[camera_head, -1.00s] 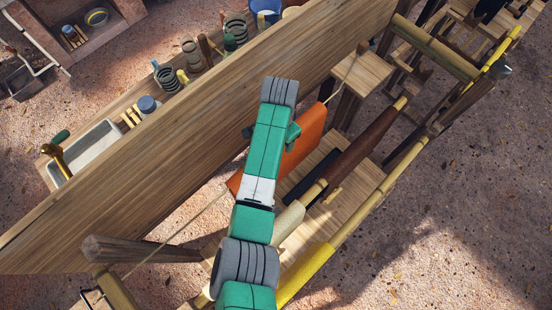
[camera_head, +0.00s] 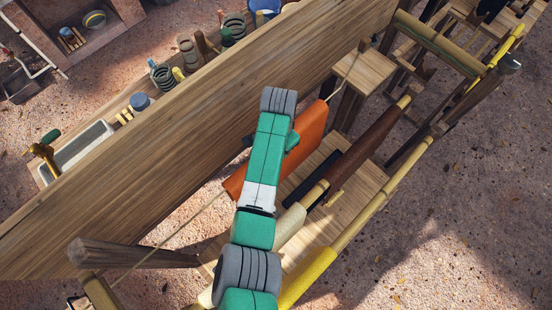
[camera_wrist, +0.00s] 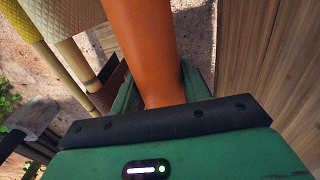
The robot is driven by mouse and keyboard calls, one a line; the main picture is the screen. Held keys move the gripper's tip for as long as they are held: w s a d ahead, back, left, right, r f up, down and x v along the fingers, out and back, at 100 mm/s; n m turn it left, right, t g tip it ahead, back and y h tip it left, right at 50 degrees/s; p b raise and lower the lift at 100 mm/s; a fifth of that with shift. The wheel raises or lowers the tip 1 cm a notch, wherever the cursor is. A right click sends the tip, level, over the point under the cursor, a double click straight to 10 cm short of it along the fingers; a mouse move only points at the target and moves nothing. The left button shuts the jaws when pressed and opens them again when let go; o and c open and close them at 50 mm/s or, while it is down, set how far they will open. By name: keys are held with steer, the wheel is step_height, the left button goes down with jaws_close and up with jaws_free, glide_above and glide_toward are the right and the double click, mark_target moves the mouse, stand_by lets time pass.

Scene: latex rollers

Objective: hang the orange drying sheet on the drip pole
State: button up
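The orange sheet (camera_head: 309,131) hangs along a thin cord beside the long wooden board, partly hidden under my arm in the head view. In the wrist view the sheet (camera_wrist: 145,45) runs down between the two green fingers of my gripper (camera_wrist: 160,92). One finger is on each side of it. Whether they press on it I cannot tell. In the head view my gripper (camera_head: 270,140) is over the middle of the sheet. A long yellow pole (camera_head: 378,203) runs diagonally to the right of the sheet, apart from it. I cannot tell whether this is the drip pole.
The long wooden board (camera_head: 130,190) stands close on the left. Dark and pale rollers (camera_head: 372,138) lie between the sheet and the yellow pole. A wooden post end (camera_head: 130,253) juts out at lower left. Open ground (camera_head: 480,210) lies right of the pole.

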steer(key=shift+r+p, duration=0.75)
steer(key=shift+p, duration=0.05)
step_height(320, 180, up, 4)
steer(key=p, duration=0.3)
steer(key=shift+f, duration=0.25)
step_height(320, 180, up, 2)
steer(key=shift+r+p, duration=0.15)
steer(key=shift+p, duration=0.15)
steer(key=shift+r, duration=10.9)
